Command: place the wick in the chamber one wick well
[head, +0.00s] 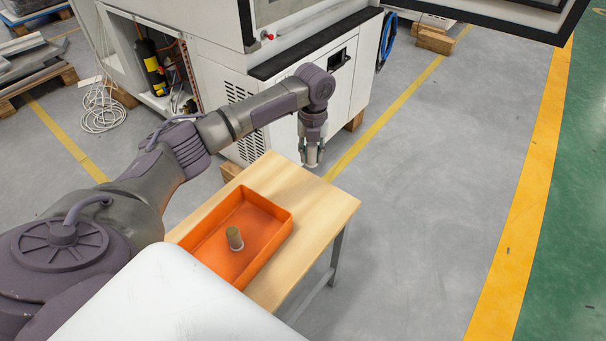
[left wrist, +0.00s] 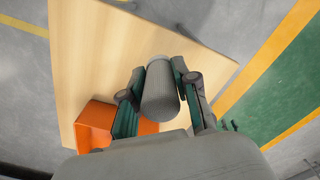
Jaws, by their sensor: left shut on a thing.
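My left gripper (head: 312,154) is shut on the wick, a pale grey, finely ribbed cylinder, which shows between the two fingers in the left wrist view (left wrist: 160,95). In the head view only a small pale part of the wick shows between the fingers. The gripper points down above the far edge of the wooden table, beyond the orange tray, clear of the tabletop. A second upright cylinder (head: 234,238), brownish with a pale base, stands in the tray. No wick well can be made out. My right gripper is not in view.
The orange tray (head: 284,228) lies on the wooden table (head: 325,205). A white cabinet (head: 215,75) with dark vents and a black ledge stands close behind the table. Its left side is open, showing hoses and a black cylinder. Grey floor to the right is free.

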